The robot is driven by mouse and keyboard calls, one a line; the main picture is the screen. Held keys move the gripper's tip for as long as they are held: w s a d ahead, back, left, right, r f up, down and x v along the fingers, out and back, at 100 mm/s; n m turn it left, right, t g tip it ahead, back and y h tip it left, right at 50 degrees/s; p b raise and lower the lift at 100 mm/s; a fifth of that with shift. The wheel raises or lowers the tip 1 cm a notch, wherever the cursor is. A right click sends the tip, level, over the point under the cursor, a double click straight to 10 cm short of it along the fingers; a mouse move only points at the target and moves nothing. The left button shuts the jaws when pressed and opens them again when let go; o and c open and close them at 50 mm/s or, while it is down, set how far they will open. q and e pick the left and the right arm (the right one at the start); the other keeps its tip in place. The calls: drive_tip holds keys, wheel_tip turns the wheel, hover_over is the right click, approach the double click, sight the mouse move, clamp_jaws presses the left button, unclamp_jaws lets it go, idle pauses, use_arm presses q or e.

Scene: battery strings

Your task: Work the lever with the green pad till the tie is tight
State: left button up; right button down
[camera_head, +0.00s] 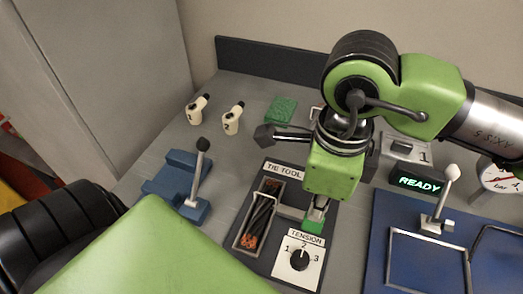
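The dark tie tool panel (262,176) lies in the middle of the bench, with a tray of dark ties (257,220) and a tension dial (299,259) on it. A small green piece (314,224), perhaps the lever's green pad, shows just above the dial. My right gripper (318,211) points down at it from above. Its tips are small and partly hidden, so I cannot tell whether they touch the green piece or are open. The rest of the lever is hidden by my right gripper and arm. My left arm fills the lower left; its gripper is not in view.
A blue stand with a dark-knobbed lever (197,172) is left of the panel. Two cream pieces (232,118) and a green sponge-like block (281,110) stand behind. At right are a READY display (418,183), a white-knobbed lever (443,200) and a gauge (498,176).

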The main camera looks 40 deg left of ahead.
use_arm(q)
drive_tip(key=shift+a+r, duration=0.1)
drive_tip(key=shift+a, duration=0.05)
use_arm(e)
drive_tip(key=shift+w+r, duration=0.1)
drive_tip(key=shift+w+r+p, duration=0.2)
drive_tip(key=shift+r+p, duration=0.75)
drive_tip(key=shift+r, duration=0.85)
wheel_tip(320, 180, up, 2)
drive_tip(key=shift+w+a+r+p, duration=0.1)
drive_tip(key=shift+w+p, duration=0.05)
drive_tip(key=shift+p, duration=0.4)
use_arm(q)
drive_tip(key=r, duration=0.1)
drive_tip(key=r+p, duration=0.1)
drive_tip(key=r, duration=0.1)
drive_tip(key=r+p, duration=0.1)
drive_tip(key=shift+w+a+r, duration=0.15)
drive_tip(key=shift+a+r, duration=0.2)
use_arm(e)
wheel_tip(320, 180, up, 4)
drive_tip(key=shift+w+r, duration=0.1)
drive_tip(key=shift+w, duration=0.05)
use_arm(q)
drive_tip(key=shift+a, duration=0.15)
